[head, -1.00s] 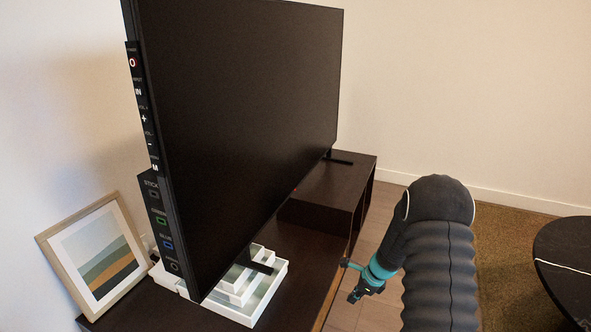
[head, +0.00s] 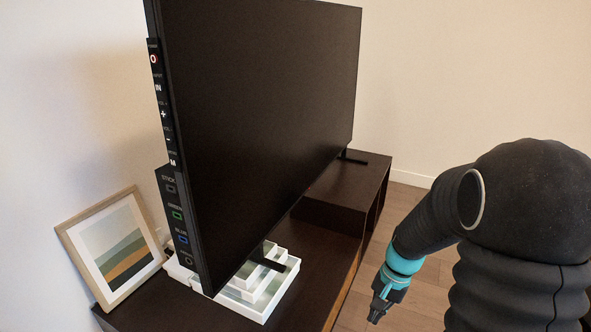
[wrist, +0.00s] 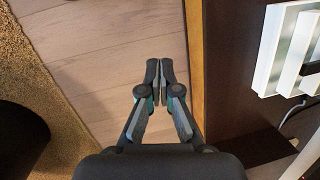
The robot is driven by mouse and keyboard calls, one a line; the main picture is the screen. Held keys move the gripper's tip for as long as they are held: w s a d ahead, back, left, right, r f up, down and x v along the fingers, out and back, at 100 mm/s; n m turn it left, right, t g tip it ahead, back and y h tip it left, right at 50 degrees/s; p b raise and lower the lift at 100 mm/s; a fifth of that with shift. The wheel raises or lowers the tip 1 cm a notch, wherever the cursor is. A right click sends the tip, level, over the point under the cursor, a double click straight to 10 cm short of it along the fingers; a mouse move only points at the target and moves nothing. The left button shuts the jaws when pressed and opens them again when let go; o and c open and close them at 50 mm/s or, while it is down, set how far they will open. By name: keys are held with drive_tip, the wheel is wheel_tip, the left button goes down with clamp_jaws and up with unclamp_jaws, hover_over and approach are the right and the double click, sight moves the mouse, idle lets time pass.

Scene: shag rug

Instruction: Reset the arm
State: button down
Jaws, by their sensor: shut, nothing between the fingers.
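My arm fills the lower right of the head view, bent over with its dark padded links. My gripper (head: 378,312) hangs at its end below a teal ring, pointing down beside the front edge of the dark TV cabinet (head: 338,262). In the wrist view my gripper (wrist: 160,72) is shut, its two fingers together with nothing between them. It is over the wooden floor (wrist: 95,50), apart from the cabinet front (wrist: 228,70).
A large TV (head: 265,120) with side buttons stands on the cabinet. White stacked trays (head: 250,302) and a framed picture (head: 112,245) sit by it. In the wrist view, a brown rug (wrist: 25,75) and a dark round shape (wrist: 18,135) lie left.

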drive_tip(key=s+a+r+n+t+h, duration=0.1)
drive_tip(key=s+r+n+t, duration=0.2)
drive_tip(key=s+r, duration=0.5)
drive_tip(key=s+a+r+n+t+h, duration=0.1)
drive_tip(key=s+a+r+n+t, duration=0.1)
drive_tip(key=s+r, duration=0.6)
drive_tip(key=shift+s+a+r+n+t, duration=0.2)
drive_tip(key=shift+r+n+t, duration=0.6)
drive_tip(key=shift+r, duration=1.55)
